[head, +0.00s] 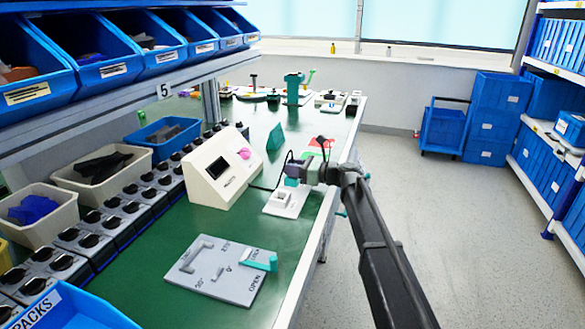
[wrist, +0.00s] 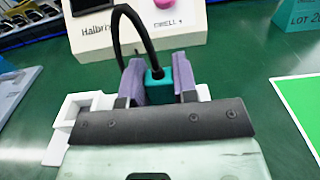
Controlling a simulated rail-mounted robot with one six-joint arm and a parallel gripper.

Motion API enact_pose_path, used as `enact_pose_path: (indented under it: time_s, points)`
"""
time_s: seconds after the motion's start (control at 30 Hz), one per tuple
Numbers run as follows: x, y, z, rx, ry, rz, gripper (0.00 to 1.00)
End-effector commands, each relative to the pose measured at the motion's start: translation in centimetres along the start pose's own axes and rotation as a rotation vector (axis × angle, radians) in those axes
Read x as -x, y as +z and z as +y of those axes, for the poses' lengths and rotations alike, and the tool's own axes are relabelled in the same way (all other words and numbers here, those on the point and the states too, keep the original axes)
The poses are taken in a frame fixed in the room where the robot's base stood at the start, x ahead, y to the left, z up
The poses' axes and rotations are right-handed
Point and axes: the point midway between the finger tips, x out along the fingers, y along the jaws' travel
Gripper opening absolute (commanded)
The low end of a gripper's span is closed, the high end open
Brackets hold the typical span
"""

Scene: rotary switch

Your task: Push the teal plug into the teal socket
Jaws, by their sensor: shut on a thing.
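My gripper (wrist: 160,84) is shut on a teal plug (wrist: 155,78), which sits between its two purple finger pads in the wrist view. A black cable (wrist: 143,28) rises from the plug and loops over to the left. In the head view my gripper (head: 295,172) is over the bench near its right edge, beside a white plate with a raised block (head: 285,200). White block parts (wrist: 85,105) also show left of the fingers in the wrist view. I cannot make out a teal socket; the plug's lower end and what lies beneath it are hidden by my gripper.
A cream box with a dark screen and pink knob (head: 222,168) stands left of my gripper. A grey plate with a teal-handled lever (head: 222,270) lies nearer. A green upright plate (head: 275,137) stands behind. Green bench surface (head: 160,228) is clear between them.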

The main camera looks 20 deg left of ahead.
Motion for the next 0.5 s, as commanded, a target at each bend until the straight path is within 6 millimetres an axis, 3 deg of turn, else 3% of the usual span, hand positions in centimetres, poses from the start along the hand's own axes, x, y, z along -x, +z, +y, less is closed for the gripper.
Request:
enact_pose_path:
  time_s: [0.2, 0.23, 0.4, 0.5]
  points:
    - [0.0, -0.68, 0.0, 0.0, 0.0, 0.0, 0.04]
    - [0.0, -0.58, 0.0, 0.0, 0.0, 0.0, 0.3]
    - [0.0, -0.52, 0.0, 0.0, 0.0, 0.0, 0.56]
    - [0.0, -0.52, 0.0, 0.0, 0.0, 0.0, 0.57]
